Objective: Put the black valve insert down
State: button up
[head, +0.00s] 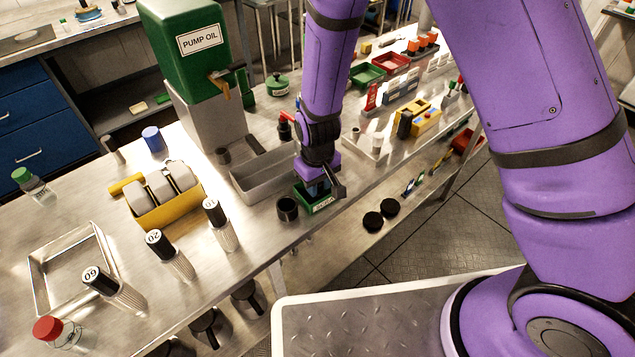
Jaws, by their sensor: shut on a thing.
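My gripper (322,188) points down over a small green tray (322,208) at the front edge of the steel bench. It is shut on the black valve insert, which is mostly hidden by the gripper and wrist. I cannot tell whether the insert touches the tray's floor. The tray has a pale label on its front wall, partly covered by the dark finger.
A black cup (288,208) stands just left of the green tray. A grey metal bin (262,178) lies behind it. The green pump oil tank (187,50) rises at the back. A yellow and blue block (425,118) sits right of my arm. Numbered cylinders (172,255) stand front left.

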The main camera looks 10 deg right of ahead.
jog(key=shift+f, duration=0.15)
jog(key=o, duration=0.9)
notch_tip(320, 180, up, 12)
jog(key=shift+r, duration=0.25)
